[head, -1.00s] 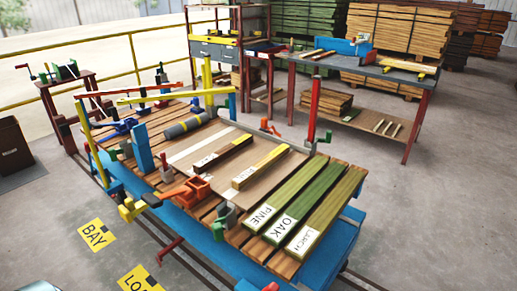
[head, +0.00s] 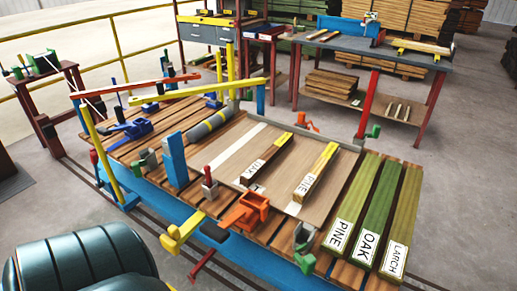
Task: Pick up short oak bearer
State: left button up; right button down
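The short oak bearer (head: 264,161) lies on the pale board (head: 222,150) on the slatted bench. It is a short dark brown bar with a yellow far end and a white label reading OAK at its near end. A short yellowish bearer labelled PINE (head: 316,172) lies to its right, apart from it. A longer green bar labelled OAK (head: 379,212) lies at the right end of the bench, between long bars labelled PINE (head: 353,205) and LARCH (head: 404,218). Neither of my grippers is in the head view.
Orange (head: 245,212), yellow (head: 181,231) and green (head: 304,240) fittings line the bench's near edge. A shelf table (head: 380,62) stands behind.

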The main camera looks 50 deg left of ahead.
aim_at(250, 174)
jog(key=k+j, duration=0.1)
jog(key=j, duration=0.75)
jog(key=k+j, duration=0.15)
jog(key=j, duration=0.25)
